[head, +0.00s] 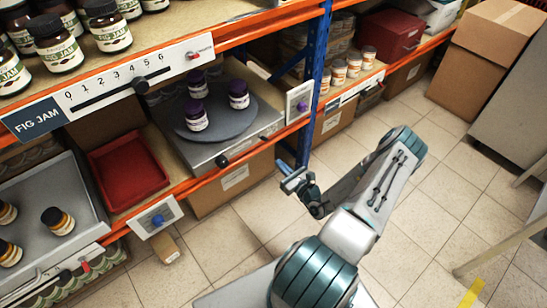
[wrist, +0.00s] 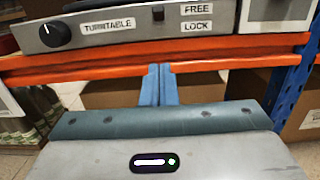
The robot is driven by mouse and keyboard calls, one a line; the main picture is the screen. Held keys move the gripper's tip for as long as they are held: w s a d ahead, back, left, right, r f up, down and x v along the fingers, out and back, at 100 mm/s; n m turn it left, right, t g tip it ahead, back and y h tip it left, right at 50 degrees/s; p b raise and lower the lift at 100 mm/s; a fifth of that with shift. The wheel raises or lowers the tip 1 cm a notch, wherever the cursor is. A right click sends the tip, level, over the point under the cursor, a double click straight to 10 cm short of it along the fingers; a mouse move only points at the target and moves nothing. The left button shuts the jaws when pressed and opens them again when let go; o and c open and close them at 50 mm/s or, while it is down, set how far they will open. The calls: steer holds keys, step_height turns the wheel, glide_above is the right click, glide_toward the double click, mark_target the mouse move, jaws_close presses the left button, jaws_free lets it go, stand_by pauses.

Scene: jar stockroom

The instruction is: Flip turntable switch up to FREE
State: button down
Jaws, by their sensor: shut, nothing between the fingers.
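The turntable switch (wrist: 158,13) is a small black lever on the grey front panel (wrist: 120,32), left of the FREE label (wrist: 196,9) and LOCK label (wrist: 196,27). In the wrist view it shows nearer the height of FREE; I cannot tell its exact setting. The grey round turntable (head: 218,133) carries three purple-lidded jars (head: 196,118) in the head view. My gripper (wrist: 160,70) is shut and empty, its fingertips in front of and below the switch, apart from it, at the height of the orange shelf beam. It also shows in the head view (head: 284,169).
A black dial (wrist: 54,34) sits left of the TURNTABLE label. The orange beam (wrist: 110,63) runs just below the panel. A blue post (wrist: 290,93) stands at the right. A red tray (head: 128,170) lies left of the turntable. The tiled floor (head: 420,215) is open to the right.

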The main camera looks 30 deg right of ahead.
steer(key=shift+s+d+r, duration=0.15)
steer(key=shift+s, duration=0.6)
steer(key=shift+s+d+r, duration=0.1)
steer(key=shift+s+d, duration=0.05)
steer(key=shift+s, duration=0.6)
steer(key=shift+s+d+r, duration=0.15)
steer(key=shift+s, duration=0.6)
